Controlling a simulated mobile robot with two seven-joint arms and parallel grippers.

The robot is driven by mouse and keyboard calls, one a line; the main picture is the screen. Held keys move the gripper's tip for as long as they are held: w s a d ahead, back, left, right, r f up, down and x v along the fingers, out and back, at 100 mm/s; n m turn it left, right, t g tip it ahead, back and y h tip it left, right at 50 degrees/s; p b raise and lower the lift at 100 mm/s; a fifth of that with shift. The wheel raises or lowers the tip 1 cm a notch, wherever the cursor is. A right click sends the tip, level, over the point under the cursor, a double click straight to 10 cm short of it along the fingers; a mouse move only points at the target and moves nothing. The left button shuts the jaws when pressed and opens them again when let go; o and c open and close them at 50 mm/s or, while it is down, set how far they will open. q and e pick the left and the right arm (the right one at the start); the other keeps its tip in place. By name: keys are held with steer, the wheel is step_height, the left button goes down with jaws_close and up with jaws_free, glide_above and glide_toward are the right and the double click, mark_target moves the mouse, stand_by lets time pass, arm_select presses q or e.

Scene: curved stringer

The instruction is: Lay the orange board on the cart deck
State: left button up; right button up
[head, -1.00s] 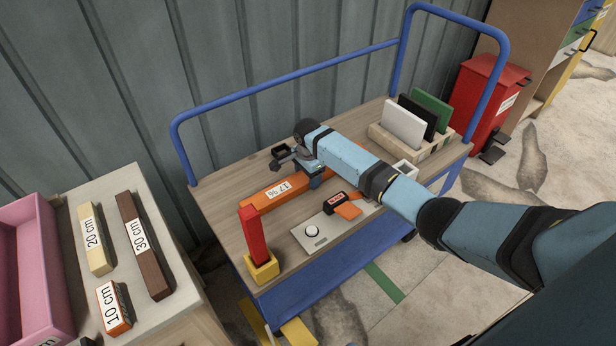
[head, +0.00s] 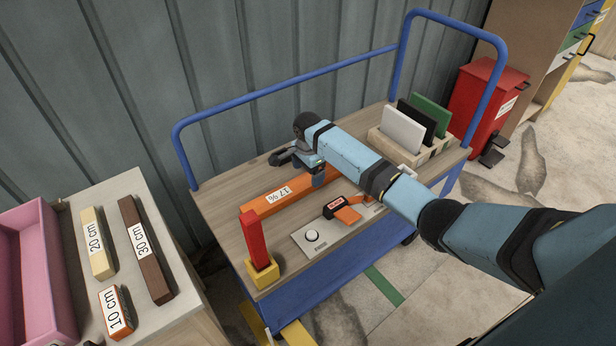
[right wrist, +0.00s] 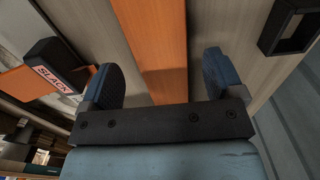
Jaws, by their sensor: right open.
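The long orange board (head: 264,199) lies on the wooden cart deck (head: 228,232), behind a grey plate. It bears a white label. Its near left end is beside the red upright post (head: 252,238). My right gripper (head: 307,168) is open over the board's middle and hides part of it. In the right wrist view the board (right wrist: 162,40) runs between the two separated fingers of the right gripper (right wrist: 160,68), with a gap on both sides. My left gripper is not in view.
The grey plate (head: 301,241) carries a white knob and a black device (head: 335,206) labelled SLACK with an orange part. White, black and green panels (head: 430,115) stand in a wooden rack. A blue rail (head: 290,86) borders the cart. Measuring blocks (head: 146,250) lie on the left table.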

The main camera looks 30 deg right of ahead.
mark_target(308, 180)
step_height(308, 180, up, 8)
steer(key=p, duration=0.2)
steer(key=s+a+f+n+t, duration=0.1)
steer(key=s+a+n, duration=0.1)
steer(key=s+a+f+n+t+y, duration=0.1)
steer(key=s+a+f+n, duration=0.1)
steer(key=s+a, duration=0.1)
steer(key=s+a+f+n+t, duration=0.1)
steer(key=s+a+f+n, duration=0.1)
steer(key=a, duration=0.1)
steer(key=shift+s+a+f+t, duration=0.1)
steer(key=shift+s+a+t, duration=0.1)
steer(key=shift+s+t, duration=0.1)
steer(key=s+a+n+t, duration=0.1)
steer(key=s, duration=0.1)
steer(key=s+a+n+y, duration=0.1)
steer(key=s+a, duration=0.1)
steer(key=s+a+n+t, duration=0.1)
steer(key=s+n, duration=0.1)
steer(key=shift+s+a+r+t+y, duration=0.2)
steer(key=shift+a+t+y, duration=0.1)
steer(key=shift+y, duration=0.1)
steer(key=s+a+n+t, duration=0.2)
steer(key=s+n+t, duration=0.3)
steer(key=s, duration=1.5)
steer(key=n, duration=0.4)
steer(key=shift+s+f+y, duration=0.15)
steer(key=shift+s+y, duration=0.05)
steer(key=shift+y, duration=0.2)
